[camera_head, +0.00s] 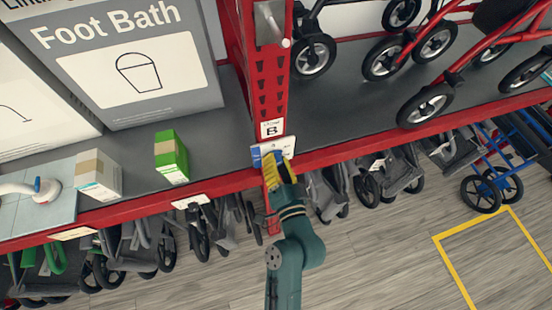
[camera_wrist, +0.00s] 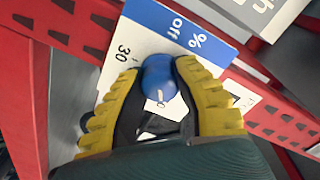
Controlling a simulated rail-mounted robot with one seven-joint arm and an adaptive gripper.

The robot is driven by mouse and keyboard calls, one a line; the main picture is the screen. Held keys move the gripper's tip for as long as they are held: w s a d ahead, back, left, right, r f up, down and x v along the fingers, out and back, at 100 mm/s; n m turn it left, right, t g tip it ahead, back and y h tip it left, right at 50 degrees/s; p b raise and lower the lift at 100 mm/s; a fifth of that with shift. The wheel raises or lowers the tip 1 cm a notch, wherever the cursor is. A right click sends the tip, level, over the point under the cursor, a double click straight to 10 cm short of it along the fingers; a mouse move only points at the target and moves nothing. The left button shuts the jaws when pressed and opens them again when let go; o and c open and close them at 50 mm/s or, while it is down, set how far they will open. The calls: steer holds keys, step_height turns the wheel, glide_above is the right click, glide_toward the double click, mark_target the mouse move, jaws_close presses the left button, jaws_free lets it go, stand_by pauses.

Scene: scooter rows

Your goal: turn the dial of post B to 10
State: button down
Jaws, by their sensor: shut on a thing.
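Post B is the red upright (camera_head: 266,85) with a white "B" label (camera_head: 271,128), at the middle of the head view. Below the label is a blue-and-white dial card (camera_head: 288,143). The wrist view shows this card (camera_wrist: 150,28) with "% off" and a "30" left of the dial. The dial (camera_wrist: 160,80) is a round blue knob with a short white mark on its lower side in the picture. My gripper (camera_wrist: 157,74) has its two yellow-and-black fingers closed on the knob's sides. In the head view, my gripper (camera_head: 278,168) hides the knob. Other numbers are covered or unreadable.
A grey shelf with a red front edge (camera_head: 225,181) runs both ways from the post. A green box (camera_head: 171,157) and a white box (camera_head: 97,175) stand left; red-framed walkers (camera_head: 425,105) stand right. Folded wheeled frames (camera_head: 395,172) fill the space below.

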steer(key=shift+a+f+m, duration=0.1)
steer(key=shift+f+m, duration=0.15)
steer(key=shift+m, duration=0.05)
stand_by(0.4)
steer(key=c, duration=1)
jaws_free()
steer(key=shift+o, duration=1.4)
steer(key=shift+r, duration=0.1)
steer(key=shift+r, duration=0.1)
steer(key=v, duration=1.2)
